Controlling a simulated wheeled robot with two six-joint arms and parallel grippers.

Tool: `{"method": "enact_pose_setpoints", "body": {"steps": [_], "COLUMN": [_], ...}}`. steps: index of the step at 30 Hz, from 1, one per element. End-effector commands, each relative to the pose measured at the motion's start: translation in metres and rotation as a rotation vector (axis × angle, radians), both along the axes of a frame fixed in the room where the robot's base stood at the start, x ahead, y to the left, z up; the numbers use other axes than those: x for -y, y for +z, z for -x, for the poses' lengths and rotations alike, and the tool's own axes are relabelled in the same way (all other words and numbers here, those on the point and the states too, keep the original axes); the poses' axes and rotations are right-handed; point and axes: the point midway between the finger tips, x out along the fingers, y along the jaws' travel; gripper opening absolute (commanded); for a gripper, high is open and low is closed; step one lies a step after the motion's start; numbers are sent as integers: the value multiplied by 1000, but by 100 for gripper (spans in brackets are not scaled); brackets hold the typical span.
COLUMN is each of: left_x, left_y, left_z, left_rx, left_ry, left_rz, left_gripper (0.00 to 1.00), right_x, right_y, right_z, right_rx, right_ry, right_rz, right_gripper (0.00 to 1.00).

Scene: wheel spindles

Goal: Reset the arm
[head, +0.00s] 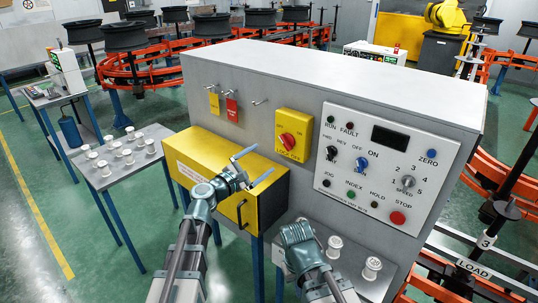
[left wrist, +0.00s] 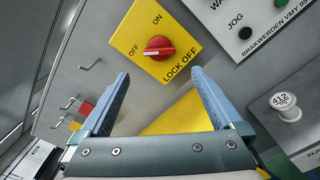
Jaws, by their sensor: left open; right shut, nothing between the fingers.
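My left gripper (head: 257,166) is open and empty in front of the cabinet, above the yellow box (head: 195,158). In the left wrist view its two blue fingers (left wrist: 161,78) stand wide apart, below the yellow lock-off switch plate (left wrist: 160,25). The red knob (left wrist: 158,47) has its white mark towards OFF; the knob also shows in the head view (head: 288,141). My right gripper (head: 297,234) is shut and empty, low in front of the cabinet, near the white spools; its fingertips are hard to make out.
The control panel (head: 387,168) has several knobs and buttons. A yellow tag (head: 213,103) and a red tag (head: 232,109) hang left of an empty hook (head: 260,102). Several white spools stand on the left table (head: 112,178); others (head: 372,267) stand at lower right.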

Motion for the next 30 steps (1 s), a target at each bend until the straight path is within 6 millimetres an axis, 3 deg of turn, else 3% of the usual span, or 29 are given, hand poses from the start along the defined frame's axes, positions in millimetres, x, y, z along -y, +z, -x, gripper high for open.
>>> {"method": "enact_pose_setpoints", "body": {"steps": [9, 17, 20, 23, 26, 30], "left_x": [-10, -9, -1, 14, 26, 21], "left_y": [0, -1, -10, -34, -74, -134], "left_z": [13, 14, 21, 40, 68, 114], "left_rx": [0, 1, 13, 39, 69, 88], "left_ry": [0, -4, -37, -127, -273, -517], "left_rz": [0, -7, -91, -296, -584, -986], "left_gripper": [100, 100, 100, 100, 100, 100], "right_x": [0, 0, 0, 0, 0, 0], "right_y": [0, 0, 0, 0, 0, 0], "right_z": [0, 0, 0, 0, 0, 0], "right_rx": [0, 0, 0, 0, 0, 0], "right_ry": [0, 0, 0, 0, 0, 0], "right_rz": [0, 0, 0, 0, 0, 0], "right_gripper": [0, 0, 0, 0, 0, 0]}}
